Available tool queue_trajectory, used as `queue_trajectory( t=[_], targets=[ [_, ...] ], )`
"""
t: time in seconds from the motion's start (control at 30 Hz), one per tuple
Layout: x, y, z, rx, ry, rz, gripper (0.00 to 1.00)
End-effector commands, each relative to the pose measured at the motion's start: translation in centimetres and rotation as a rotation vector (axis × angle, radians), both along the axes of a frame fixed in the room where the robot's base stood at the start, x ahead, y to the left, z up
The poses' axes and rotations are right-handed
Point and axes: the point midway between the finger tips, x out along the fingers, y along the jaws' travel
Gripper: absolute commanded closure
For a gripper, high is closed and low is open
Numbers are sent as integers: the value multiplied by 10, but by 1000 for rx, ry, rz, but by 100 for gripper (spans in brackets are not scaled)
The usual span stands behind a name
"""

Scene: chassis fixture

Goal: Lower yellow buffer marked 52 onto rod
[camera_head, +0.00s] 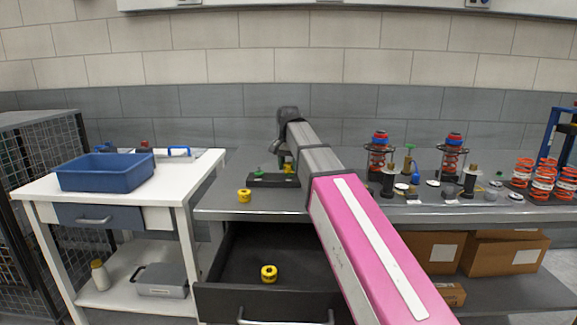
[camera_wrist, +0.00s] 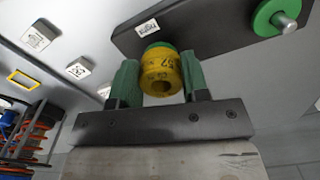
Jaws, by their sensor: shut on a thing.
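My gripper (camera_wrist: 154,84) is shut on the yellow buffer (camera_wrist: 160,68), its green-padded fingers on either side. A dark number, seemingly 52, shows on the buffer's side, and its near hole looks dark and empty. Behind it is the black fixture (camera_wrist: 205,25) with a small label. A green edge (camera_wrist: 157,46) shows just behind the buffer; any rod there is hidden, so I cannot tell whether the buffer is around it. A metal rod (camera_wrist: 289,23) stands out of a green disc at the fixture's other end. In the head view the fixture (camera_head: 262,183) lies on the bench, partly behind my arm.
Another yellow buffer (camera_head: 244,196) stands on the bench, and one (camera_head: 269,273) lies in the open drawer (camera_head: 232,262). A blue bin (camera_head: 106,174) is on the left table. Spring assemblies (camera_head: 451,157) and small parts crowd the bench's right side.

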Motion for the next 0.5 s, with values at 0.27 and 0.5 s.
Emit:
queue_trajectory(
  t=[0.27,0.5],
  targets=[
    [0,0,-2,0,0,0,48],
    [0,0,-2,0,0,0,28]
  ],
)
